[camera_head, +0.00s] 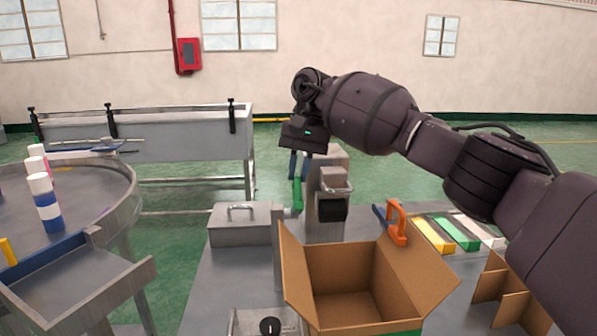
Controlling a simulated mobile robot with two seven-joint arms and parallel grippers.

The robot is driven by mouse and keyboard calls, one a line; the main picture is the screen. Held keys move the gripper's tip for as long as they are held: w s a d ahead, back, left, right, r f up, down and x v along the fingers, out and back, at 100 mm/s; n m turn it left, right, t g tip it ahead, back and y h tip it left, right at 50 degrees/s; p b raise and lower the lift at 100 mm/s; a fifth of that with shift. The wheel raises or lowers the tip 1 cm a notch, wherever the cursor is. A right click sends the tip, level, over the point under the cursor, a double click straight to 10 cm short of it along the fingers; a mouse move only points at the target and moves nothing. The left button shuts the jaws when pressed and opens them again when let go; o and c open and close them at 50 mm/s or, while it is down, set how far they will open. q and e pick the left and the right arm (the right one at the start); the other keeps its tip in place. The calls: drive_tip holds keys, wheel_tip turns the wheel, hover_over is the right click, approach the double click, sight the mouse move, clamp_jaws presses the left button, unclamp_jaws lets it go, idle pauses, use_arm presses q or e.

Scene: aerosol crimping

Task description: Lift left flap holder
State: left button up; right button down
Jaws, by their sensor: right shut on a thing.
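My right gripper (298,178) hangs fingers-down, left of the grey machine and above the area behind the carton. It is shut on a narrow green piece, seemingly a flap holder (298,196), held upright at its fingertips. An open cardboard box (350,268) stands at the front with its flaps spread. Its left flap (294,262) stands up with no holder seen on it. An orange flap holder (397,222) sits at the back of the right flap. My left gripper is not in view.
A grey machine (328,180) stands behind the box. A metal case with a handle (240,224) is to the left. Yellow, green and white trays (455,231) and cardboard dividers (505,285) are at right. A round table (100,190) with bottles is at far left.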

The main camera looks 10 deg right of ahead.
drive_tip(key=c, duration=1.1)
unclamp_jaws()
drive_tip(key=shift+c, duration=0.2)
drive_tip(key=b+v, duration=0.2)
drive_tip(key=v, duration=0.8)
drive_tip(key=shift+r, duration=0.35)
drive_tip(key=shift+w, duration=0.1)
